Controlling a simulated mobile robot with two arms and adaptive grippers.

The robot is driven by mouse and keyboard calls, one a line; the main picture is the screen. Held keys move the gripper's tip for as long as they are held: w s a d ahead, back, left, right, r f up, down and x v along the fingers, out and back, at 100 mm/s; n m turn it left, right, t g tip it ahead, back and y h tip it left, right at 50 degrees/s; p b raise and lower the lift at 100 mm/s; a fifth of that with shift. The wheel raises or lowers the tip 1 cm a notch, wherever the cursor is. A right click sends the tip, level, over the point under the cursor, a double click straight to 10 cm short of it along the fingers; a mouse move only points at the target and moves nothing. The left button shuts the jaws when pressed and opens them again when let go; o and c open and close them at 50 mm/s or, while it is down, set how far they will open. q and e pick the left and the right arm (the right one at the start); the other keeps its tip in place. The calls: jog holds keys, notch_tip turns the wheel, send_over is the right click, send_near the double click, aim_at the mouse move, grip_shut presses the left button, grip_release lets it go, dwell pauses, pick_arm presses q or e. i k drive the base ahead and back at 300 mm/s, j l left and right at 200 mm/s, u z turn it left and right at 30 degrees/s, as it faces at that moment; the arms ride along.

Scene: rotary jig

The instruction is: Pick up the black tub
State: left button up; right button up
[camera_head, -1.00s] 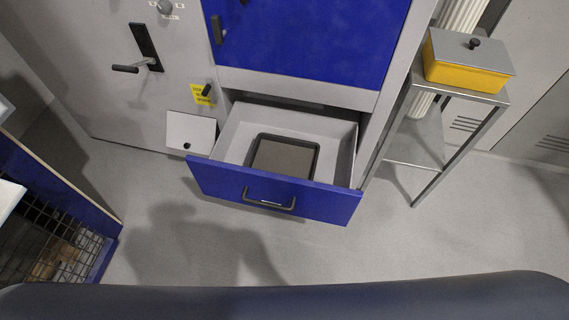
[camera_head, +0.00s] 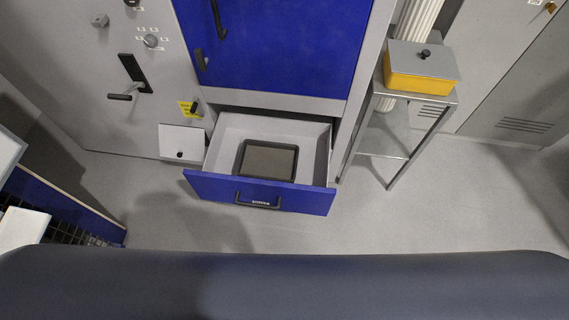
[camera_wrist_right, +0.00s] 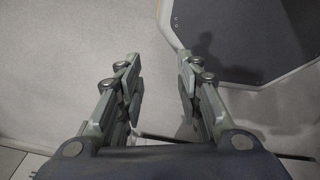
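The black tub (camera_head: 268,160) is a shallow dark rectangular tub. It lies in the open grey drawer (camera_head: 312,150) with the blue front (camera_head: 215,190), in the head view. My right gripper (camera_wrist_right: 158,75) shows in the right wrist view with its two fingers apart and nothing between them. The tub does not show in the right wrist view. Neither gripper shows in the head view, so my left gripper is not seen.
A metal stand (camera_head: 421,118) with a yellow box with a grey lid (camera_head: 422,70) is right of the drawer. A lever (camera_head: 127,93) and a small white flap (camera_head: 181,141) are on the cabinet at left. A blue-edged mesh unit (camera_head: 75,222) stands at far left.

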aim_at(260, 159)
jog(key=i+j+z, duration=0.15)
jog(key=j+z, duration=0.25)
jog(key=i+j+z, duration=0.1)
jog(key=j+z, duration=0.65)
